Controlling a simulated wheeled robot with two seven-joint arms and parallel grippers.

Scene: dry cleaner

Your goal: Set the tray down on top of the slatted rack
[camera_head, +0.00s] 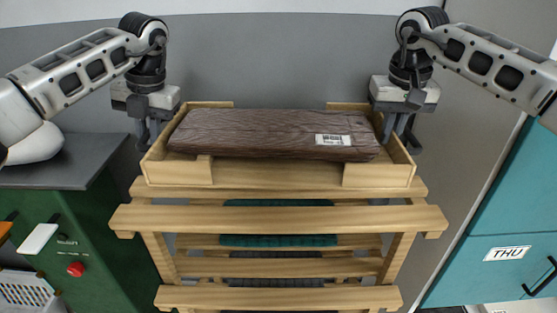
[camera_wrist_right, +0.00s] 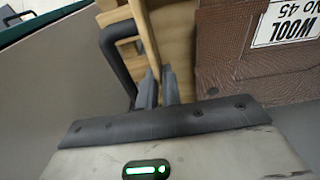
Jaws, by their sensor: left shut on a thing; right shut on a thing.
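The light wooden tray (camera_head: 180,174) is level and carries a long brown folded textile with a white label (camera_head: 270,130). The tray is over the top of the slatted rack (camera_head: 280,218); I cannot tell whether they touch. My left gripper (camera_head: 148,138) is shut on the tray's left side. My right gripper (camera_head: 402,130) is shut on its right side. The label there reads "WOOL No 45". The exact finger contact is partly hidden.
Lower rack shelves hold a teal folded item (camera_head: 278,240) and a dark one (camera_head: 276,281). A green cabinet with a grey top (camera_head: 65,165) stands left. Teal lockers marked "THU" (camera_head: 500,210) stand right. A grey wall is close behind the rack.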

